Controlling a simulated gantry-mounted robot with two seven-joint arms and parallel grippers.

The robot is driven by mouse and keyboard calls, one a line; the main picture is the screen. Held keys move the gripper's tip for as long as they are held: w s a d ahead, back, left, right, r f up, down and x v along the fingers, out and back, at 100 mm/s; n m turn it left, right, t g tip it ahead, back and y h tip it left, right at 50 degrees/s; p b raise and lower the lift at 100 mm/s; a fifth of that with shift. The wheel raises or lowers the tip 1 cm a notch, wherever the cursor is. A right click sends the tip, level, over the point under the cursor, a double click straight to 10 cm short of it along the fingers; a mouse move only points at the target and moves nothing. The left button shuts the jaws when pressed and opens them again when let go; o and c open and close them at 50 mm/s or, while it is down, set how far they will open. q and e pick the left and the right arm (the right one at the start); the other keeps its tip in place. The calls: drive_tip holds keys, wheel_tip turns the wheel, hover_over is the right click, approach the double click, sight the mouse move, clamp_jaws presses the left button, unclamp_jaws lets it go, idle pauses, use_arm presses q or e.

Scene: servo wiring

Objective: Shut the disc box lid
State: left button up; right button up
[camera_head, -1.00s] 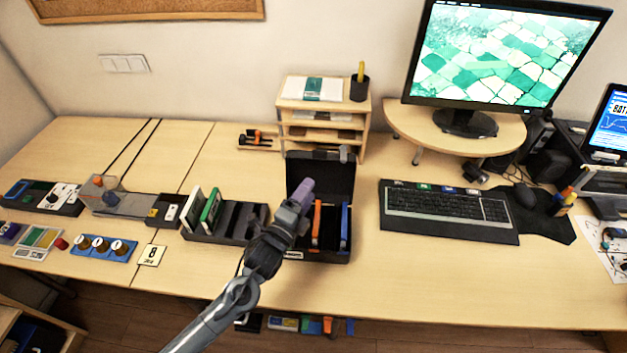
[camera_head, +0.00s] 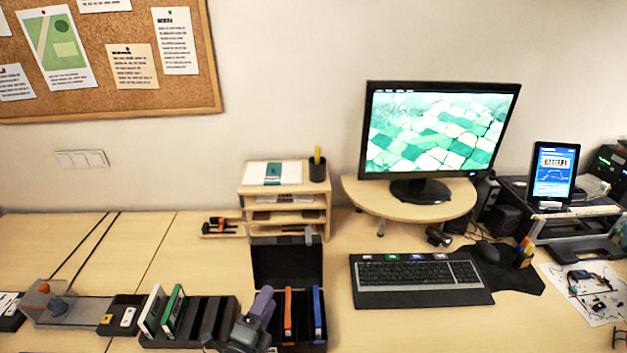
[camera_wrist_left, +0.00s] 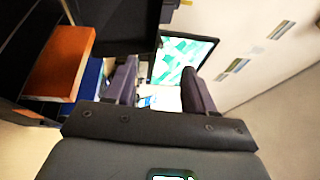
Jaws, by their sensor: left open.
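The black disc box (camera_head: 318,347) stands on the desk in the head view, with its lid (camera_head: 287,266) open and upright at the back. An orange case (camera_head: 288,314) and a blue case (camera_head: 317,312) stand inside it; the orange case (camera_wrist_left: 62,62) and dark lid (camera_wrist_left: 115,25) also show at the left of the left wrist view. My left gripper (camera_head: 261,303) is at the left front of the box, below the lid's top edge, and overlaps its left side in the picture. Its fingers (camera_wrist_left: 160,88) are apart with nothing between them. My right gripper is not in view.
A black rack (camera_head: 205,318) with white and green cases stands left of the box. A wooden shelf unit (camera_head: 285,205) stands behind the lid. The keyboard (camera_head: 420,275) lies to the right, with a strip of bare desk between it and the box.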

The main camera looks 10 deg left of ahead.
use_arm(q)
drive_tip(key=s+f+n+g+y, duration=0.2)
drive_tip(key=s+f+n+g, duration=0.25)
drive_tip(key=s+f, duration=0.7)
drive_tip(key=s+a+n+g+y, duration=0.1)
drive_tip(key=s+a+n+g, duration=0.1)
drive_tip(key=s+n+g, duration=0.6)
drive_tip(key=s+a+n+g+y, duration=0.1)
drive_tip(key=s+a+n+g, duration=0.15)
drive_tip(key=s+n, duration=0.6)
wheel_tip(320, 180, up, 35)
drive_tip(key=s+m+p, duration=0.2)
drive_tip(key=s+p, duration=0.1)
drive_tip(key=p, duration=3.3)
drive_tip(key=n+t+h+b, duration=0.3)
drive_tip(key=n+t+b, duration=0.8)
drive_tip(key=n+b, duration=1.45)
approach(284, 240)
drive_tip(key=m+b, duration=0.7)
drive_tip(key=b+x, duration=0.1)
drive_tip(key=x, duration=0.9)
drive_tip(key=shift+w+b, duration=0.3)
drive_tip(key=shift+b, duration=0.1)
